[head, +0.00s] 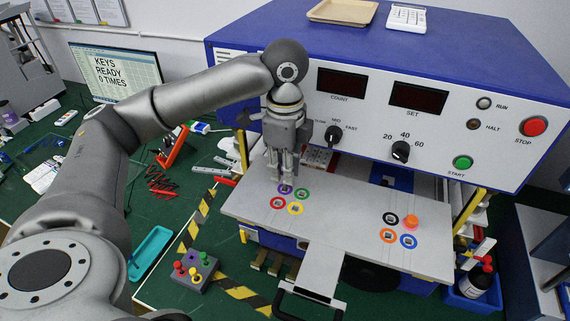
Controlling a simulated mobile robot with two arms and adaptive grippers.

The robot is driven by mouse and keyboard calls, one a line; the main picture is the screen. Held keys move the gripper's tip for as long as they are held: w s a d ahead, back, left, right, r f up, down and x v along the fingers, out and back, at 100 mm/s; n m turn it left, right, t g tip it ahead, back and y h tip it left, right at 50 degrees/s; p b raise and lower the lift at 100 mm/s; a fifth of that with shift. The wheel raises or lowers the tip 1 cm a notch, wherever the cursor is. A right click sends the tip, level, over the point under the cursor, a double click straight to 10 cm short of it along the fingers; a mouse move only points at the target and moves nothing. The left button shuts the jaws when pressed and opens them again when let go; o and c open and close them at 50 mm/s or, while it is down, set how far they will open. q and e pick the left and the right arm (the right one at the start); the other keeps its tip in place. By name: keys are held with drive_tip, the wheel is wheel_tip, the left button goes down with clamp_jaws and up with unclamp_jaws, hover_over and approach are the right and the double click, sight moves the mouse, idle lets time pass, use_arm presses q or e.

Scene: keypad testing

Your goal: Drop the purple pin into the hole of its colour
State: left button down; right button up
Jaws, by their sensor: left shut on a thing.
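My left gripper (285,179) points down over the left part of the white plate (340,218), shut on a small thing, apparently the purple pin. The fingers mostly hide it. The purple ring (280,190) is directly under the fingertips and partly covered by them. I cannot tell whether the pin's tip is above the hole or inside it. Green (303,194), yellow (296,209) and red (278,203) rings sit close by on the plate. My right gripper is not in view.
A grey block (191,272) with coloured pins stands at front left. Black, orange and blue rings lie on the plate's right, beside an orange piece (411,222). The blue machine (380,90) rises behind the plate. A teal tray (151,252) lies on the green table.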

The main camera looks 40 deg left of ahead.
sight(285, 192)
use_arm(q)
drive_tip(key=shift+f+b, duration=0.65)
drive_tip(key=shift+f, duration=1.7)
drive_tip(key=c, duration=1.3)
unclamp_jaws()
drive_tip(key=shift+f, duration=0.1)
wheel_tip(285, 192, up, 12)
drive_tip(key=shift+r, duration=0.15)
